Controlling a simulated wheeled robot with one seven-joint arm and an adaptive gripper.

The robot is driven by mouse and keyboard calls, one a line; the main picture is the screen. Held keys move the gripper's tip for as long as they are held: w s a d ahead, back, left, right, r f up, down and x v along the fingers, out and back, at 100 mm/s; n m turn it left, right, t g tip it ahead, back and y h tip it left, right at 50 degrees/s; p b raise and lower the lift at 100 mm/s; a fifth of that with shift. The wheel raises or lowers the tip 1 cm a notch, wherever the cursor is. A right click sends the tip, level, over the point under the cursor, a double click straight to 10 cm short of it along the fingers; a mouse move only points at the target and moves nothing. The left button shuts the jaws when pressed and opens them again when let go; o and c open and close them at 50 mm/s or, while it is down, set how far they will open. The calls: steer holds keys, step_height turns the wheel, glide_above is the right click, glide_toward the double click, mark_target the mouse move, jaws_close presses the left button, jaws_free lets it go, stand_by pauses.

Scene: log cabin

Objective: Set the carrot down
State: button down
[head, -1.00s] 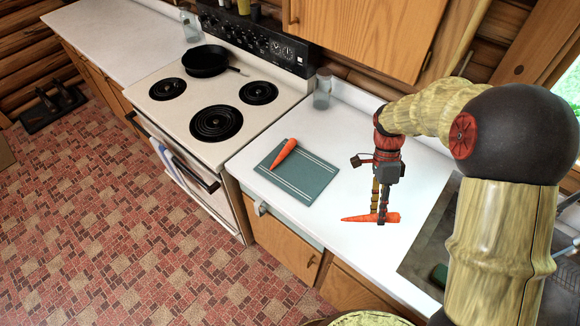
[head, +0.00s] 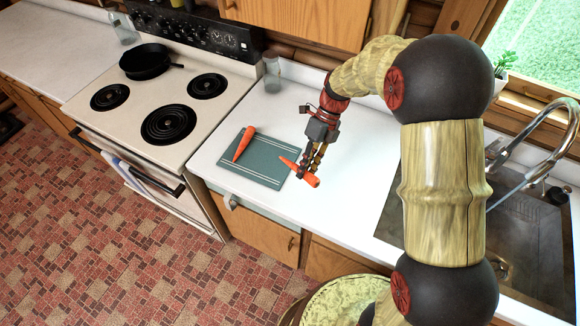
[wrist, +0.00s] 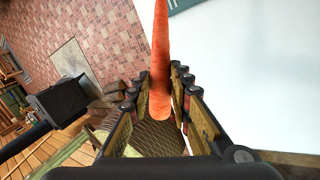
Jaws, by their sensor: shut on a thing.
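My gripper (head: 311,172) is shut on an orange carrot (head: 288,163), which also shows between the fingers in the wrist view (wrist: 161,60). The held carrot is tilted, its narrow tip pointing left over the right edge of a grey-green mat (head: 264,172) with pale stripes. Its thick end sticks out to the right of the fingers. I cannot tell its exact height above the counter. A second carrot (head: 243,146) lies on the left part of the mat, apart from the held one.
The white counter (head: 345,205) is clear right of the mat, up to the sink (head: 520,235). A glass jar (head: 272,75) stands at the back. The stove (head: 125,120) with a black pan (head: 145,62) is on the left.

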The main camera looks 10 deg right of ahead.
steer(key=b, duration=0.1)
glide_toward(290, 181)
steer(key=shift+s+a+f, duration=0.45)
steer(key=shift+s+a, duration=0.3)
steer(key=shift+a, duration=0.1)
steer(key=shift+f+b, duration=0.3)
steer(key=shift+f, duration=1.15)
steer(key=shift+f, duration=0.15)
steer(key=c, duration=1.6)
jaws_free()
steer(key=shift+c, duration=0.2)
steer(key=v, duration=0.7)
steer(key=shift+r+p, duration=0.4)
steer(key=shift+p, duration=0.05)
